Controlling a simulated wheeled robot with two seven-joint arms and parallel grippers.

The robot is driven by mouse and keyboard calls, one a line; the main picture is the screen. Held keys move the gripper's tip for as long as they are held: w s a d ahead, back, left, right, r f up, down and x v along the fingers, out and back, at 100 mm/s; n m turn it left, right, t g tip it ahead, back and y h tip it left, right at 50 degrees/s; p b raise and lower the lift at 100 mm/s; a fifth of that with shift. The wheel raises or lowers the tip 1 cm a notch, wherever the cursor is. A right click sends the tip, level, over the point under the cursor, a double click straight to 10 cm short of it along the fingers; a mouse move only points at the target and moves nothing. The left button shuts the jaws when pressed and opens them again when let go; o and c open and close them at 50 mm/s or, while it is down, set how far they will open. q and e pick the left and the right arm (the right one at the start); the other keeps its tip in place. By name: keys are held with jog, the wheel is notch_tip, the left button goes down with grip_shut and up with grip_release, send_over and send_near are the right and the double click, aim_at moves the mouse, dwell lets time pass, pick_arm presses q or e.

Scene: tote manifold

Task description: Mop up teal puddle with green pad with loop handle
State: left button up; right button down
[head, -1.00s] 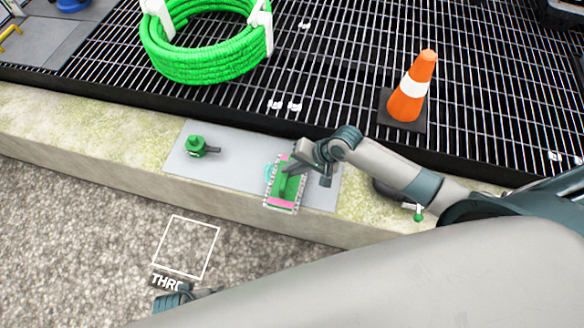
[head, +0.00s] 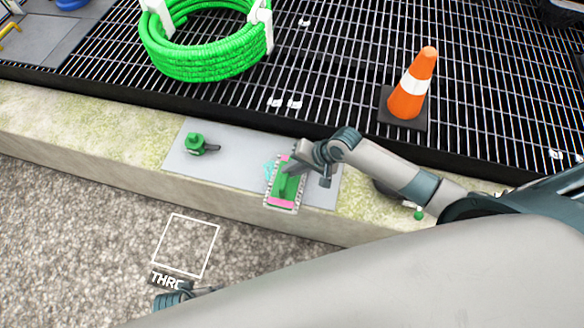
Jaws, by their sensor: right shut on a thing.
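The green pad (head: 282,190) with its loop handle lies on the grey plate on the ledge; it has pink ends and a pale fringed edge. My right gripper (head: 295,170) is shut on the pad's handle. The teal puddle (head: 269,169) shows as a small patch at the pad's left edge; the pad may cover part of it. My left gripper (head: 210,290) shows only in part at the bottom, low over the gravel, and its jaws cannot be made out.
A green valve-like fitting (head: 195,144) stands on the left of the grey plate (head: 230,165). Behind the ledge is black grating with a coiled green hose (head: 210,60) and an orange cone (head: 413,85). A white square outline (head: 187,246) marks the gravel in front.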

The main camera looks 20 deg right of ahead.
jog(key=shift+w, duration=0.1)
jog(key=shift+w+d, duration=0.55)
jog(key=shift+w, duration=0.2)
jog(key=shift+w+d, duration=0.5)
jog(key=shift+w, duration=0.25)
jog(key=shift+w, duration=0.15)
jog(key=shift+w+d+f, duration=0.1)
jog(key=shift+w+d, duration=0.45)
jog(key=shift+w, duration=0.15)
jog(key=shift+w+d, duration=0.5)
jog(key=shift+w, duration=0.2)
